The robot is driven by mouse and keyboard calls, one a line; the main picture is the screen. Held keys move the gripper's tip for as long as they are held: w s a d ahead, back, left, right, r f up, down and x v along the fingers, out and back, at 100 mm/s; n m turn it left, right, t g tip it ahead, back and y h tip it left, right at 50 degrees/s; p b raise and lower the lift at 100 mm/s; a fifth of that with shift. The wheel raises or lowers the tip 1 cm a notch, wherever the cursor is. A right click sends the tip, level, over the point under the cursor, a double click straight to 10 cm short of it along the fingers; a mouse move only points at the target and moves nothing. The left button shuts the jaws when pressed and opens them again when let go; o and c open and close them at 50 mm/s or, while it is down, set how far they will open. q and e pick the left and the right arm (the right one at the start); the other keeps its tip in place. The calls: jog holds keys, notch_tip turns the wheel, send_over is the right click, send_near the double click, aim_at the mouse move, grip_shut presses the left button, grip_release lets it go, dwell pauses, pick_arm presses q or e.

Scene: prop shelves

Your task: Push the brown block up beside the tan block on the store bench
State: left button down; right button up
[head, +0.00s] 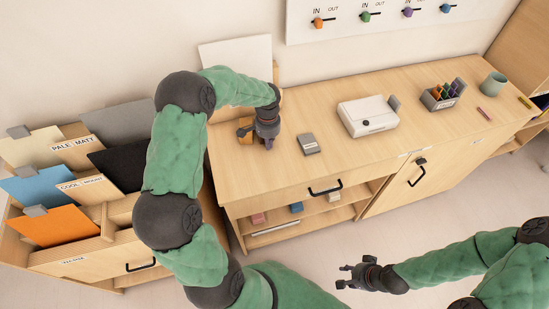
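An orange-brown block shape (243,131) lies on the left end of the store bench (330,170), partly hidden behind my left gripper. I cannot tell the brown block and the tan block apart there. My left gripper (268,143) points down at the bench just right of this shape, touching or very close to it. Its fingers look close together, but their state is unclear. My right gripper (344,276) is open and empty, in front of the bench over the floor.
Farther right are a white box-like device (368,117), a pen holder (442,95) and a green cup (494,84). Left of the bench stands a folder bin (85,250). The bench's front strip is clear.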

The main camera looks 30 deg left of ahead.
pick_arm(q)
jog(key=shift+w+a, duration=0.35)
jog(key=shift+a, duration=0.15)
jog(key=shift+w+a, duration=0.15)
jog(key=shift+f, duration=0.1)
jog(key=shift+s+d, duration=0.55)
jog(key=shift+d, duration=0.1)
notch_tip(320, 180, up, 9)
jog(key=p, duration=0.6)
dwell(0.3)
dwell(0.5)
